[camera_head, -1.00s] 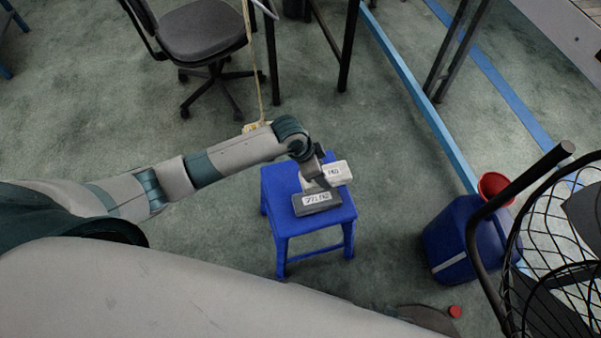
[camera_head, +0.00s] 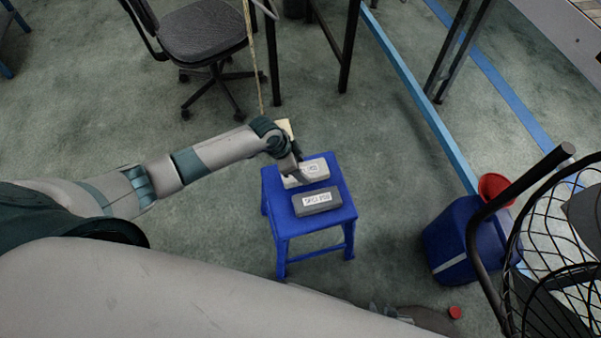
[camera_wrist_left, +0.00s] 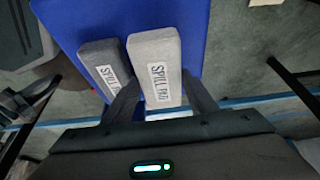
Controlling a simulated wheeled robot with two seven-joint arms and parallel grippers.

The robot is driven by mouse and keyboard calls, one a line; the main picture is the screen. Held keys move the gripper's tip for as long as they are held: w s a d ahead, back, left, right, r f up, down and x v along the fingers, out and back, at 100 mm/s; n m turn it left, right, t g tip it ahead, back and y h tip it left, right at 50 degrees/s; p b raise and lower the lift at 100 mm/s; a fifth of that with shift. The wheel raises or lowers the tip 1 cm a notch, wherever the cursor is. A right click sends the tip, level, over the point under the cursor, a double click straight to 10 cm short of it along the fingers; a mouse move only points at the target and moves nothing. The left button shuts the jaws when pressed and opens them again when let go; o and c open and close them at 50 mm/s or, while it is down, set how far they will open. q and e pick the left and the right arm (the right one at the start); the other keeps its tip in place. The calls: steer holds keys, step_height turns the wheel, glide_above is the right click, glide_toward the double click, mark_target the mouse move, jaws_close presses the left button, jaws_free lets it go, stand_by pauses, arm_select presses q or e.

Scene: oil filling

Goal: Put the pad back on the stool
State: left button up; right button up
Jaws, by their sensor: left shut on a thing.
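A blue stool (camera_head: 338,187) stands on the carpet in the middle of the head view. My left gripper (camera_head: 298,172) is shut on a light grey spill pad (camera_head: 314,170) over the stool's far side. In the left wrist view the light pad (camera_wrist_left: 156,60) is between the two fingers (camera_wrist_left: 158,98). I cannot tell whether it touches the seat. A darker grey spill pad (camera_head: 318,203) lies flat on the stool's near part, beside the light one and also in the wrist view (camera_wrist_left: 100,62). My right gripper (camera_head: 390,310) shows only partly at the bottom; its fingers are unclear.
A blue canister (camera_head: 450,240) with a red funnel (camera_head: 494,187) stands right of the stool, near a black wire basket (camera_head: 550,235). A red cap (camera_head: 455,312) is on the floor. An office chair (camera_head: 203,35) stands at the back left. The floor left of the stool is clear.

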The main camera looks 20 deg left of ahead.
arm_select(q)
steer(key=shift+f, duration=1.6)
steer(key=o, duration=0.6)
steer(key=shift+c, duration=0.2)
steer(key=shift+o, duration=0.4)
